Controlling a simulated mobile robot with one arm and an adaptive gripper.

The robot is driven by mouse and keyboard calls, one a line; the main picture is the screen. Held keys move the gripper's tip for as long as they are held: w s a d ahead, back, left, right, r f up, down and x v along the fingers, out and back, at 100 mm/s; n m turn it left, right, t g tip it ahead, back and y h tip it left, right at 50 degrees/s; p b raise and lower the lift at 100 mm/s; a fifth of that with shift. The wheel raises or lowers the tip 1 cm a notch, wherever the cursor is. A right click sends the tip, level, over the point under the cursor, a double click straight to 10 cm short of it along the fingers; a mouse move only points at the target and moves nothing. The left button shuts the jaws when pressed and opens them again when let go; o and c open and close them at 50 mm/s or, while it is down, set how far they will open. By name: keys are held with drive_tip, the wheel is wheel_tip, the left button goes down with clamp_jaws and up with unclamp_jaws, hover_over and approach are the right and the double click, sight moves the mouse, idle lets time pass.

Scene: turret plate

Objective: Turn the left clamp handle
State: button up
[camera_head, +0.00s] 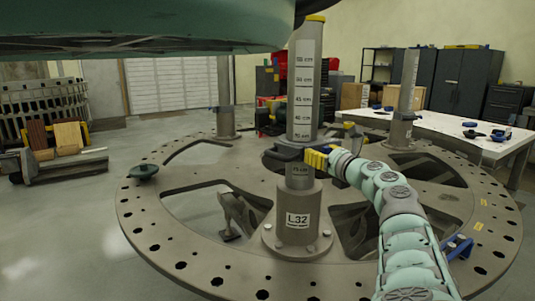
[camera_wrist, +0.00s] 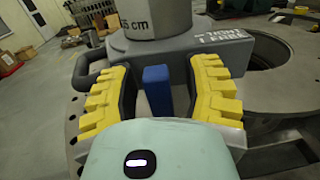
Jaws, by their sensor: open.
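The clamp is a dark grey collar (camera_head: 288,152) around the near post (camera_head: 303,110), above the base labelled L.32. In the wrist view the clamp body (camera_wrist: 150,50) fills the upper middle, with white lettering on its right part. A blue upright handle (camera_wrist: 157,90) stands at its near side. My gripper (camera_head: 317,158) reaches the clamp from the right. In the wrist view its yellow fingers (camera_wrist: 162,80) are open, one on each side of the blue handle, with visible gaps. The handle is mostly hidden in the head view.
The near post stands on a large round turret plate (camera_head: 200,260) with wide cutouts and rim holes. Other posts with clamps stand farther back. A grey loop (camera_wrist: 90,72) sticks out left of the clamp. A white table (camera_head: 460,135) with tools stands at the right. A large green body overhangs the upper left.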

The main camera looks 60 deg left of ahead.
idle(0.3)
clamp_jaws()
idle(0.4)
